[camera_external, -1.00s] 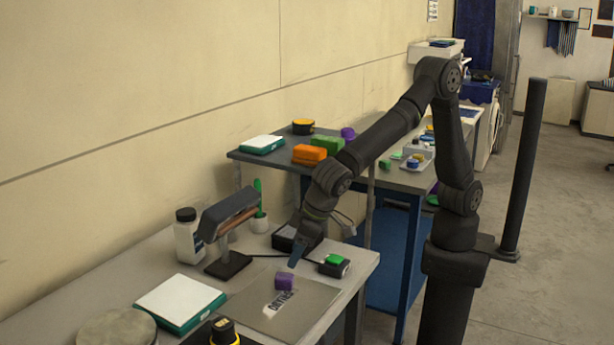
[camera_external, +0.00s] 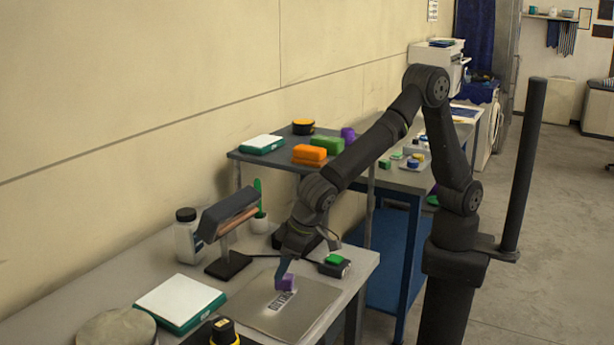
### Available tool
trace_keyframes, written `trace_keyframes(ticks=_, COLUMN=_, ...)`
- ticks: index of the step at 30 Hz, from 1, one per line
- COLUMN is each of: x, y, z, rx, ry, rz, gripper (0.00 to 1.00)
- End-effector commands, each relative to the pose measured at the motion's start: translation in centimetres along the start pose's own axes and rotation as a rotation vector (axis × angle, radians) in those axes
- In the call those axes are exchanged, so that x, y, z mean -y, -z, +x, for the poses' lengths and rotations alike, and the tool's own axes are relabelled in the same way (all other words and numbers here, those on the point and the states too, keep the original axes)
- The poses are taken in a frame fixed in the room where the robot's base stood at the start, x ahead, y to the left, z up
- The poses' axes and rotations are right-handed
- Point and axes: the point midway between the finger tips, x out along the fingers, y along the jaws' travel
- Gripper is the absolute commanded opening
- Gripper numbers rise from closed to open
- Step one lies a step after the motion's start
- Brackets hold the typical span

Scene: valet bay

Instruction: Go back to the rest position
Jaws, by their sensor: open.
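My gripper (camera_external: 283,274) is low over the grey mat at the front table, its fingers pointing down. It is open, its blue-grey fingertips right at the small purple block (camera_external: 288,283). The block sits on the mat (camera_external: 307,308), beside printed lettering partly covered in this view. I cannot tell whether the fingers touch the block or stand around it. The arm reaches down and to the left from its base at the right.
A lamp-like stand (camera_external: 228,238), a white bottle (camera_external: 187,238) and a small cactus pot (camera_external: 259,221) stand left of my gripper. A black box with a green block (camera_external: 334,260) is close on the right. A white-and-teal scale (camera_external: 180,302) lies front left. A raised shelf (camera_external: 277,158) stands behind.

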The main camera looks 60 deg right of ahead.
Motion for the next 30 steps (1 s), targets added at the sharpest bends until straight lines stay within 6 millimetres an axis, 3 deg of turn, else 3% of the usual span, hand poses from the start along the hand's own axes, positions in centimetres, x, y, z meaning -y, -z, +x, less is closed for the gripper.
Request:
trace_keyframes(ticks=20, x=-11.7, y=3.9, z=-6.2, rx=-0.002, ry=0.000, rz=0.004, gripper=0.55)
trace_keyframes(ticks=30, x=-11.6, y=6.5, z=-12.5, rx=-0.003, ry=0.001, rz=0.001, gripper=0.55)
